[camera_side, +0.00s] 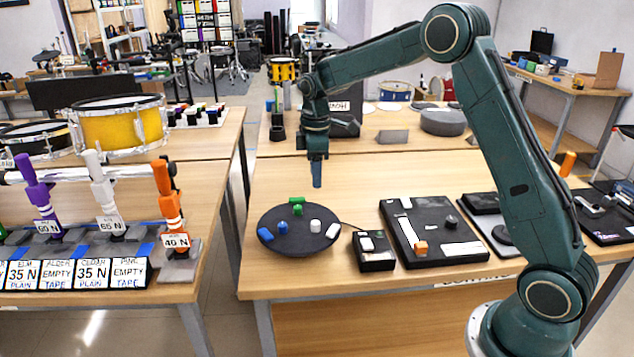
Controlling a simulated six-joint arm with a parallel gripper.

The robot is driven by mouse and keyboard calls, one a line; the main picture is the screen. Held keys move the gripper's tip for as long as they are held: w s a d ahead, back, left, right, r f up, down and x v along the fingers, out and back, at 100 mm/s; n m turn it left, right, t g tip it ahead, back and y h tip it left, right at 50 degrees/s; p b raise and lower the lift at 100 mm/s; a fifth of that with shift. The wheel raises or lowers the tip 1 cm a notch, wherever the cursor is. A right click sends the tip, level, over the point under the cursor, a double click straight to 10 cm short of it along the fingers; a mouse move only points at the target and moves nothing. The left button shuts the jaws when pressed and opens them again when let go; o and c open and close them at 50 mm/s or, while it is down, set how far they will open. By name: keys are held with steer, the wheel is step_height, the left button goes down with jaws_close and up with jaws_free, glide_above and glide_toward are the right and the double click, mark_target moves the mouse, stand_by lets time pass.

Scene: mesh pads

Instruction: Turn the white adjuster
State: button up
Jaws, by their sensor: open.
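A round dark pad (300,245) lies on the wooden table below my gripper. A short white adjuster (315,226) stands on its right half, beside a white block (332,230) at the rim. A green adjuster (297,210) with a green block (297,200) is at the back of the pad. A blue adjuster (282,227) with a blue block (265,235) is at the left. My gripper (317,183) points down in the air above the back of the pad, open and empty, touching nothing. The gap between its fingers is hard to see from this side.
A small black box (373,262) stands just right of the pad, joined by a cable. A black panel (460,260) with an orange block (421,247) lies farther right. Purple, white and orange upright tools (104,195) stand on the left table. Bare wood lies behind the pad.

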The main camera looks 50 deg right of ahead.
mark_target(316, 222)
steer(key=shift+w+d+f, duration=0.1)
steer(key=shift+w+f, duration=0.1)
steer(key=shift+f, duration=0.1)
steer(key=shift+f, duration=0.15)
step_height(316, 222, down, 14)
steer(key=shift+r, duration=0.25)
stand_by(0.4)
jaws_close()
